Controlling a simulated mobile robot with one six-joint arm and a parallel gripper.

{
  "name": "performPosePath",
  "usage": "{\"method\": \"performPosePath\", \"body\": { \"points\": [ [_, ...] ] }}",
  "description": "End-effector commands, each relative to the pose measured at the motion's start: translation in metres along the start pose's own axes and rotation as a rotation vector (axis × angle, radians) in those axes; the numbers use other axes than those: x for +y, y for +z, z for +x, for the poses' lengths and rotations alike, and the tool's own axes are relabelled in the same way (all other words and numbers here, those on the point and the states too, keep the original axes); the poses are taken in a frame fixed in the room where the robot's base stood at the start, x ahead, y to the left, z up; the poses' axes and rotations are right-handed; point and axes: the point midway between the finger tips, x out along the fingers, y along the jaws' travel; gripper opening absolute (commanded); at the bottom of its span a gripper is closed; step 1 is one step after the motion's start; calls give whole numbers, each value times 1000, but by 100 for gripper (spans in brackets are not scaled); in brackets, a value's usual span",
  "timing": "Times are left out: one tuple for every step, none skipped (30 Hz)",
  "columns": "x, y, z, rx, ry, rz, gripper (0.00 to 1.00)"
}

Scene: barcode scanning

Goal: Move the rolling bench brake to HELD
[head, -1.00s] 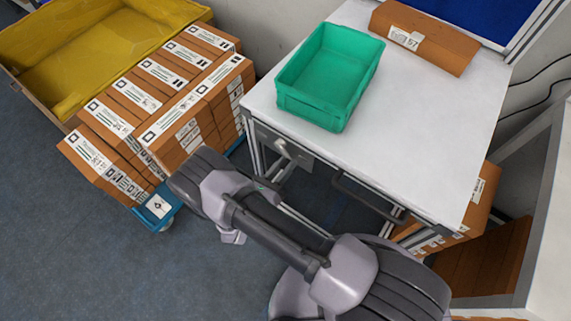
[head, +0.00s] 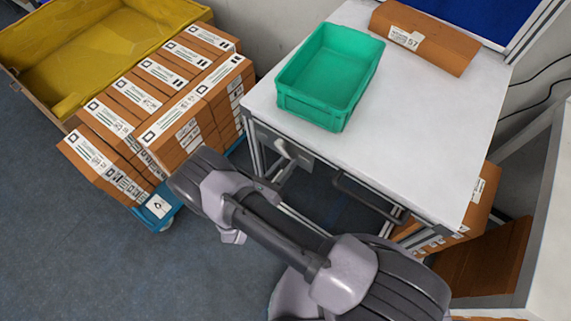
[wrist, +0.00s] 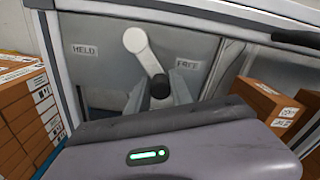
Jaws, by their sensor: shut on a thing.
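The rolling bench (head: 420,110) has a grey brake plate (wrist: 195,50) on its front left, with a HELD label (wrist: 85,49) at the left and a FREE label (wrist: 187,64) at the right. The brake lever (wrist: 140,47) has a pale round end between the two labels, and its arm slants down and right to a black knob (wrist: 159,80). My gripper (wrist: 160,93) is shut on the knob, one finger on each side. In the head view the pale lever (head: 283,149) shows below the bench's left front edge; my arm hides most of my gripper there.
A green tray (head: 308,105) and a brown box (head: 425,40) sit on the bench top. A dark handle (head: 365,198) runs along its front. Stacked cartons (head: 150,95) and a yellow-lined bin (head: 90,45) stand at the left. Open floor (head: 80,260) lies at the lower left.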

Motion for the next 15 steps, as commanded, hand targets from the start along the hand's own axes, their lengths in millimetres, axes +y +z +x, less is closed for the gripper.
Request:
{"method": "performPosePath", "body": {
  "points": [
    [-3, -1, 0, 0, -8, 1, 0],
    [-3, -1, 0, 0, -8, 1, 0],
    [-3, -1, 0, 0, -8, 4, 0],
    [-2, -1, 0, 0, -8, 7, 0],
    [-2, -1, 0, 0, -9, 11, 0],
    [-2, -2, 0, 0, -9, 18, 0],
    [-1, -2, 0, 0, -9, 26, 0],
    [0, -2, 0, 0, -9, 35, 0],
    [1, -3, 0, 0, -9, 52, 0],
    [2, -4, 0, 0, -9, 65, 0],
    [3, -4, 0, 0, -9, 81, 0],
    [5, -5, 0, 0, -9, 104, 0],
    [6, -6, 0, -1, -9, 125, 0],
    [8, -6, 0, -1, -9, 146, 0],
    [10, -7, 0, -1, -9, 178, 0]
  ]
}}
